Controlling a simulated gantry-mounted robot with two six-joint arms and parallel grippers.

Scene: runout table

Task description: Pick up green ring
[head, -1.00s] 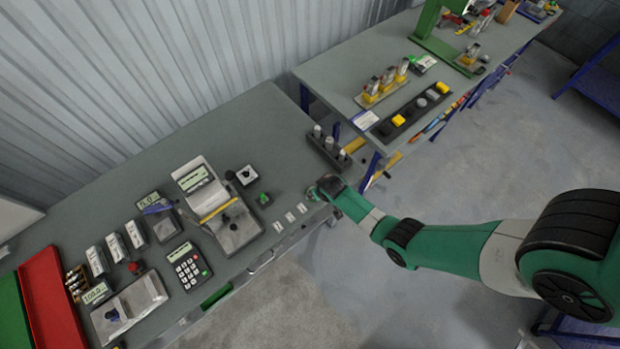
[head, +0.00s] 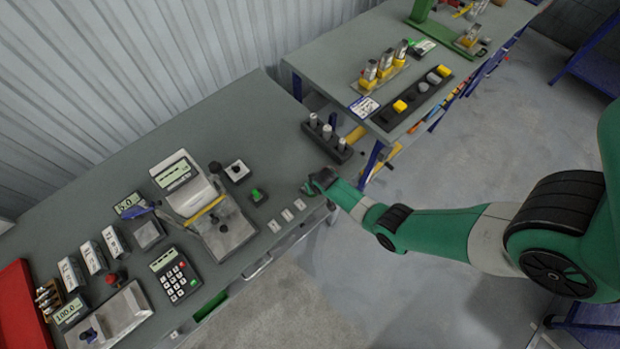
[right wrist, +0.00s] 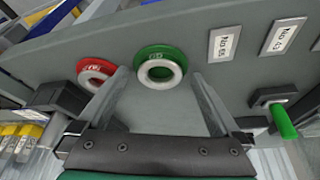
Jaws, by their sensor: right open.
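The green ring (right wrist: 176,52), with a pale grey inner collar, sits on the grey table top in the right wrist view. My right gripper (right wrist: 159,76) is open, with its two fingers on either side of the ring's near part. I cannot tell whether they touch it. In the head view my right gripper (head: 316,184) is low at the table's right front corner, and the green ring is hidden there. A red ring (right wrist: 92,66) with a similar grey collar lies just left of the green one, outside the left finger. My left gripper is not in view.
White labels (head: 287,215) lie beside the gripper. A green-handled device (head: 257,196), a dark peg rack (head: 328,140) and a grey-and-white machine (head: 205,205) stand nearby. The table's back strip is clear. A second table (head: 350,55) stands beyond a gap.

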